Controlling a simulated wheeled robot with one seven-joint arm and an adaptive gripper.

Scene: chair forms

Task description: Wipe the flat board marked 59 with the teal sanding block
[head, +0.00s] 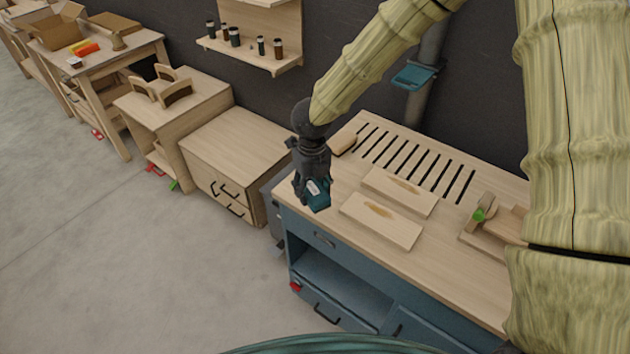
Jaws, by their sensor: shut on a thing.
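My gripper (312,192) points down over the front left corner of the slotted workbench top. It is shut on the teal sanding block (318,201), which has a pale patch on its side. Two flat wooden boards lie to its right on the bench: a nearer board (365,228) and a farther board (388,195). Each has a brownish mark or stain in its middle. No number is readable on either board, so I cannot tell which is marked 59. The block is left of both boards and apart from them.
The blue workbench (460,263) has dark slots along its back. A small tan block (342,143) lies behind my gripper. A wooden fixture with a green knob (480,214) stands at the right. A lower cabinet (240,140) is to the left, and a shelf with jars (290,62) hangs behind.

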